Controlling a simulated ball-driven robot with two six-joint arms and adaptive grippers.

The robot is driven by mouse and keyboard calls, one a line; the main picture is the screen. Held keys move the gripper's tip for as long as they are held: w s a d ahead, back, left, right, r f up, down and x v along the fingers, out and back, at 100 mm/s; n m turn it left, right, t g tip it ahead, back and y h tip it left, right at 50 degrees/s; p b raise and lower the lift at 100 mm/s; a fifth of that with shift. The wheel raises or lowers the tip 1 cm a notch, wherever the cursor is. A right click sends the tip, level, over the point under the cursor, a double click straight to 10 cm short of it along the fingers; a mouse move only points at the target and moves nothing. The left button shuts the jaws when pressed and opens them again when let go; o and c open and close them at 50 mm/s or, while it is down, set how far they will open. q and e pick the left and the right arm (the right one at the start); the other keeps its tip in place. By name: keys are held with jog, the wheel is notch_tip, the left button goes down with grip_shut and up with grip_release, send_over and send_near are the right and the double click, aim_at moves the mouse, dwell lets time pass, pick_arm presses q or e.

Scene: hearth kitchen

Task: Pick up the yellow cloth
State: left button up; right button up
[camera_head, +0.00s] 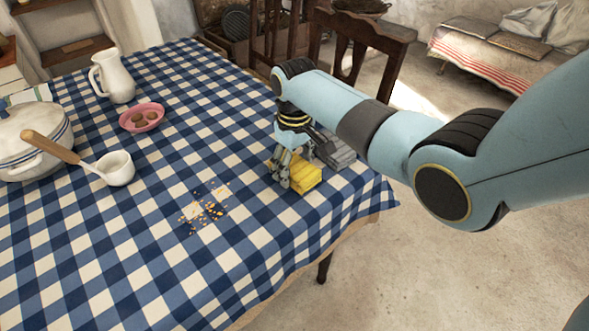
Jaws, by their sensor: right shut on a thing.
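The yellow cloth (306,177) is a folded bundle on the blue and white checked tablecloth, near the table's right edge. My right gripper (283,181) points down over its left part and is shut on it. The cloth appears to rest on the table still; whether it is lifted at all I cannot tell. A folded grey cloth (338,154) lies just behind and to the right of the yellow one, partly hidden by my right arm. My left gripper is not in view.
Orange crumbs (205,208) are scattered on the checked table (120,255), left of the gripper. A pink dish (141,118), a white pitcher (112,76), a ladle (116,168) and a white pot (32,142) stand further left. A wooden chair (365,38) stands behind the table.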

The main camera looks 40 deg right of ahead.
aim_at(294, 166)
jog(key=shift+c, duration=1.2)
jog(key=shift+r, duration=0.55)
notch_tip(294, 166, up, 3)
jog(key=shift+w+f+p, duration=0.1)
jog(key=shift+f+p, duration=0.1)
jog(key=shift+p, duration=0.2)
jog(key=s+a+r+p, duration=0.1)
jog(key=s+a+r, duration=0.5)
jog(key=a, duration=0.3)
jog(key=shift+s+a+r, duration=0.3)
jog(key=shift+a+r, duration=0.05)
jog(key=shift+r, duration=0.3)
